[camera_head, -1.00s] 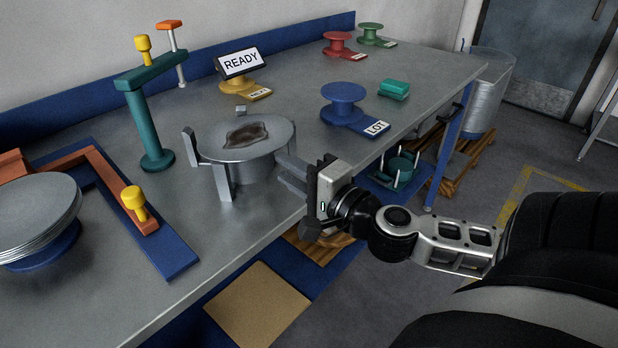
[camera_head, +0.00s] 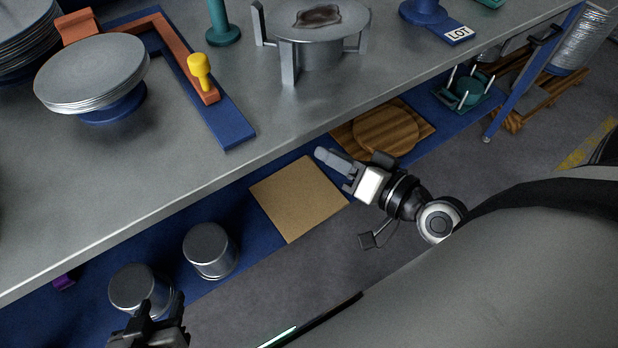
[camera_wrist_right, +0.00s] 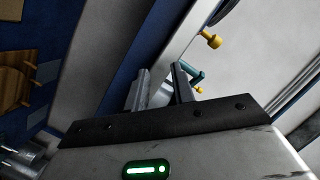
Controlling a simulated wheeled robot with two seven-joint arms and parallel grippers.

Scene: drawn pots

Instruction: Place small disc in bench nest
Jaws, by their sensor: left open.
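The fixture with upright prongs (camera_head: 288,62) on the bench may be the nest; a grey disc (camera_head: 345,24) with a brown patch lies in its top. I cannot tell which disc is the small one. Stacked grey discs (camera_head: 92,70) lie on a blue stand at the left. Two grey round stacks or cylinders (camera_head: 210,250) and (camera_head: 135,284) stand low beside the bench. My left gripper (camera_head: 161,303) is open, at the near side of the left cylinder, partly covering it. My right gripper (camera_head: 322,155) is off the bench's front edge, its fingers apart and empty in the wrist view (camera_wrist_right: 162,75).
An orange angled bracket (camera_head: 180,55) with a yellow knob is on the bench. A tan square (camera_head: 298,198) and a wooden board with a round wooden piece (camera_head: 385,130) lie low beside the bench. The bench's front left (camera_head: 80,200) is clear.

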